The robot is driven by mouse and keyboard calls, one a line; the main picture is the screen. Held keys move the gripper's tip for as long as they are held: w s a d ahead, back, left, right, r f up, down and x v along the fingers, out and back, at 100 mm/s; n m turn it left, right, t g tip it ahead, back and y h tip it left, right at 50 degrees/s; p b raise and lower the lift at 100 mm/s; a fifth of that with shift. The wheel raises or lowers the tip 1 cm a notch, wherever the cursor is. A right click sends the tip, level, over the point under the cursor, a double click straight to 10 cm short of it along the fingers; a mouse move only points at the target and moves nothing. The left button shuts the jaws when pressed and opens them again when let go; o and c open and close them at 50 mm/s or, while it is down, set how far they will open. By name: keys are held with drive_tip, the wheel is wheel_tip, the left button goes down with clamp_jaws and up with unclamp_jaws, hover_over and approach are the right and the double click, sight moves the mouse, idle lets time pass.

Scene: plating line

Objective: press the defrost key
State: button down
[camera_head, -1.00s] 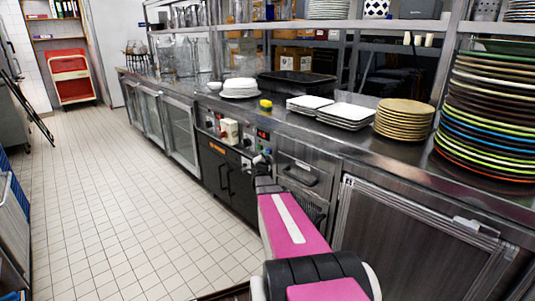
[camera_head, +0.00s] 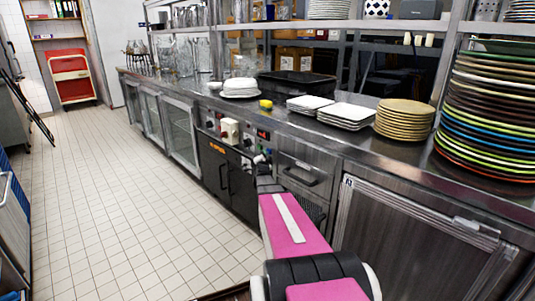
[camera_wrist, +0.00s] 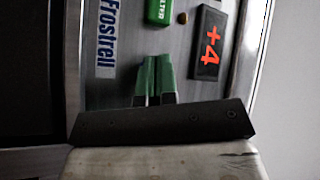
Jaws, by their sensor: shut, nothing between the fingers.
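In the wrist view, the green fingertips of my gripper (camera_wrist: 155,82) are together, with nothing held, in front of a metal control panel (camera_wrist: 125,50). A "Frostrell" label (camera_wrist: 107,38) is at left. I cannot tell any part as the defrost key; the fingers hide some of the panel. In the head view, my gripper (camera_head: 262,160) is at the counter's front; contact with the panel cannot be told.
A cream box (camera_head: 229,131) sticks out from the counter's front panels. A yellow object (camera_head: 265,104), white plates (camera_head: 347,114), tan plates (camera_head: 403,126) and a tall plate stack (camera_head: 490,130) stand on top.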

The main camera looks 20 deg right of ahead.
drive_tip(key=shift+w+d, duration=0.2)
drive_tip(key=shift+d, duration=0.55)
idle(0.4)
drive_tip(key=shift+s+a, duration=0.1)
drive_tip(key=shift+a, duration=0.05)
drive_tip(key=shift+s+a, duration=0.45)
drive_tip(key=shift+s, duration=0.2)
drive_tip(key=a, duration=0.2)
drive_tip(key=s+a, duration=0.1)
drive_tip(key=a, duration=0.2)
drive_tip(key=shift+s+a, duration=0.2)
idle(0.8)
